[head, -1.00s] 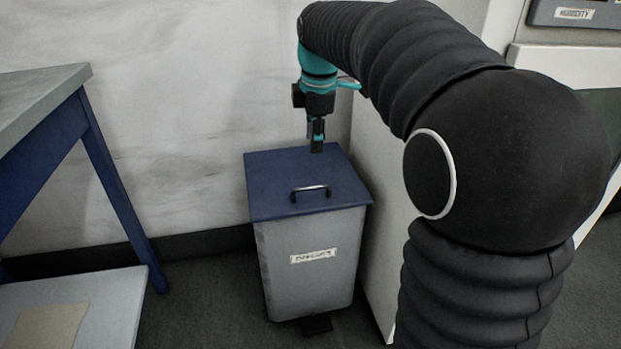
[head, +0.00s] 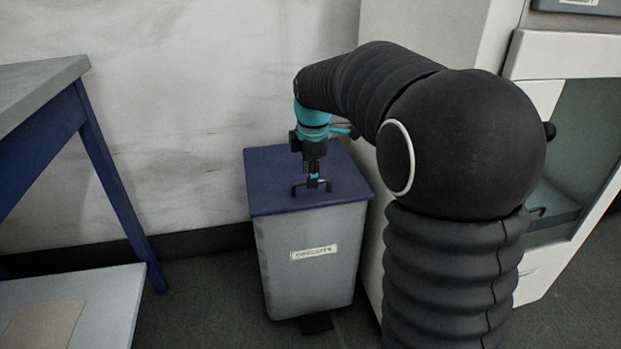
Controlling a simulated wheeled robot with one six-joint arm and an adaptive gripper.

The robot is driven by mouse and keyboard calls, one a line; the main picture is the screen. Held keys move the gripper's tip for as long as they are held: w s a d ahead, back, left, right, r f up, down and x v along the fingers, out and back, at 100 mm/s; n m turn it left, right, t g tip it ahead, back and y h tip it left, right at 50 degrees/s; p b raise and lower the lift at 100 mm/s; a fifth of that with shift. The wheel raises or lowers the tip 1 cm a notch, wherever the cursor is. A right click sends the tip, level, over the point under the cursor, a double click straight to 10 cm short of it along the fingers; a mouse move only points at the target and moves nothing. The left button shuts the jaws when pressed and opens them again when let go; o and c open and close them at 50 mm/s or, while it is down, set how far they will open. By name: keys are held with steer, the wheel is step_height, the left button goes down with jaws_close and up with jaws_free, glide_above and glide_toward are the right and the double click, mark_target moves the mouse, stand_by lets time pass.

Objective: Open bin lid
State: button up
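A grey bin (head: 310,262) with a label on its front stands on the floor by the wall. Its flat blue lid (head: 272,170) is down on the bin. A dark bar handle (head: 297,189) sits near the lid's front edge. My gripper (head: 313,186) points down at the handle's middle and covers part of it. The fingers are small and dark here, so I cannot tell whether they are open or shut, or whether they touch the handle. A dark pedal (head: 317,323) shows under the bin's front.
A blue-legged table (head: 100,160) with a pale lower shelf (head: 110,300) stands at the left. A white cabinet (head: 430,30) with a glass front stands close at the bin's right. Some floor is free in front of the bin.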

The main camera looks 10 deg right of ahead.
steer(key=shift+w+f, duration=0.1)
steer(key=shift+f, duration=0.45)
jaws_close()
